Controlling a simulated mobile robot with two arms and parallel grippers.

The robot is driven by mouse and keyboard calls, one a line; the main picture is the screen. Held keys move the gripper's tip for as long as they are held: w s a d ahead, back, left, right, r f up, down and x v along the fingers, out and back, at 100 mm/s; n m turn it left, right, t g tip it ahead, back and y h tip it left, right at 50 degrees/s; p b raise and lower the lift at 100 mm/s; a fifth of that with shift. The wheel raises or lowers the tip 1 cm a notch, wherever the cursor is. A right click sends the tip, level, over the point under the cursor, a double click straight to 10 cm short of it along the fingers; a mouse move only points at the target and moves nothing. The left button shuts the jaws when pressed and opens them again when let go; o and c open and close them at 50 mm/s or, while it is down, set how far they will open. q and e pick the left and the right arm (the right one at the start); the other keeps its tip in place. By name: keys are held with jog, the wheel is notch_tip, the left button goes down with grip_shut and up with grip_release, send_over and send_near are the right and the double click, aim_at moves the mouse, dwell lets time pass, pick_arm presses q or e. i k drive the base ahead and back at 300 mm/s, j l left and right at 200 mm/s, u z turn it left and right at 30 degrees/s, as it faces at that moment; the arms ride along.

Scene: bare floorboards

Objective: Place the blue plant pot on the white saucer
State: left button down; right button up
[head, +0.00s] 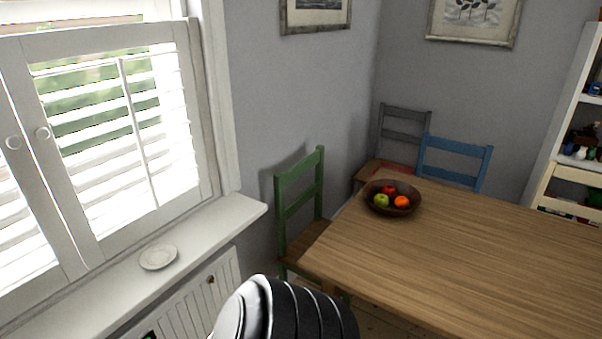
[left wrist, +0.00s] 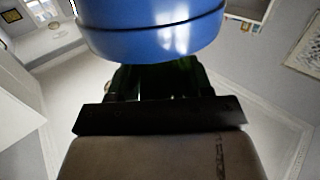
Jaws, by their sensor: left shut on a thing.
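The white saucer (head: 158,257) lies flat and empty on the white window sill in the head view. The blue plant pot (left wrist: 152,28) fills the top middle of the left wrist view; only its lower part and a rim line show. My left gripper (left wrist: 155,78) is shut on the pot, its dark fingers partly hidden beneath it. The pot does not show in the head view, where a black and white part of my arm is at the bottom. My right gripper is in neither view.
The window sill (head: 205,232) runs under white shutters (head: 110,135), with free room around the saucer. A wooden table (head: 470,245) with a fruit bowl (head: 392,208) stands to the right. A green chair (head: 300,205) is between sill and table.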

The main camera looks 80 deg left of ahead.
aim_at(159, 257)
jog(key=u, duration=1.9)
jog(key=j, duration=0.15)
